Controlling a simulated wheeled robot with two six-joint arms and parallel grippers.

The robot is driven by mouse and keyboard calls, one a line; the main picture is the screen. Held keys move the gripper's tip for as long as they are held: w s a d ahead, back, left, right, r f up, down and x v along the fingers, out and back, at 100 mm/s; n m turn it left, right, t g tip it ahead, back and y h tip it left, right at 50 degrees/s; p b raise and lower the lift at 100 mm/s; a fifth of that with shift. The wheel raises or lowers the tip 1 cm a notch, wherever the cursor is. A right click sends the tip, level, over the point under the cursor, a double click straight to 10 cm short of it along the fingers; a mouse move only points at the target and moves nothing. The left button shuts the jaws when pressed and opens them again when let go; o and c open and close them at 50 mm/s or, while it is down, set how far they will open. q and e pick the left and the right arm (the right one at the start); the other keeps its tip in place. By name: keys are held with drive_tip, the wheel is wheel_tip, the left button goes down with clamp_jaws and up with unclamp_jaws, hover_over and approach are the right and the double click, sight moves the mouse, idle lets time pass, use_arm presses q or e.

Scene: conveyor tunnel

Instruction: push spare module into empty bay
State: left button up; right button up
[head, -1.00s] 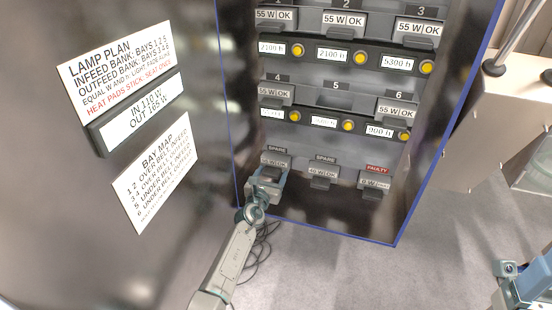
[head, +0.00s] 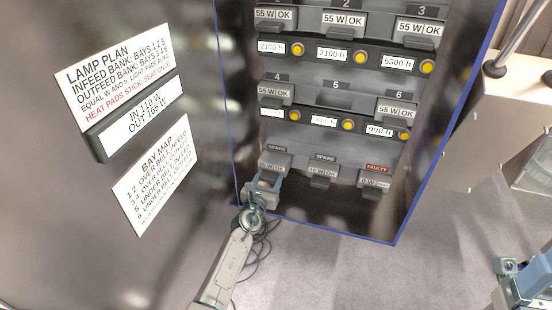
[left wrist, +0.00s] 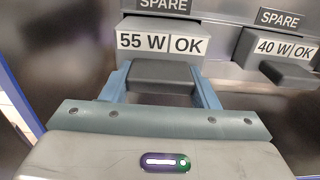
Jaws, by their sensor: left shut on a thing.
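The spare module (head: 272,168) is marked 55 W OK in the left wrist view (left wrist: 163,40). It sits at the left of the cabinet's bottom row, under a SPARE label. My left gripper (head: 263,189) is shut on its dark handle (left wrist: 163,75), one blue finger on each side. The empty bay (head: 334,98), number 5, is a dark recess in the middle row between the modules of bays 4 and 6. A blue part of my right arm shows at the lower right edge; I cannot tell its jaw state.
A 40 W OK spare (head: 322,170) and a red-labelled FAULTY module (head: 375,180) sit to the right in the bottom row. Bays 1, 2, 3, 4 and 6 hold 55 W OK modules. A sign panel (head: 120,75) stands left. Cables (head: 262,240) lie on the floor.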

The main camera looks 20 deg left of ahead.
use_arm(q)
drive_tip(key=s, duration=0.3)
drive_tip(key=shift+s+a+r+p, duration=0.1)
drive_tip(key=shift+s+r+p, duration=0.05)
drive_tip(key=shift+s+p, duration=0.2)
drive_tip(key=s, duration=0.4)
drive_tip(key=shift+p, duration=0.35)
idle(0.4)
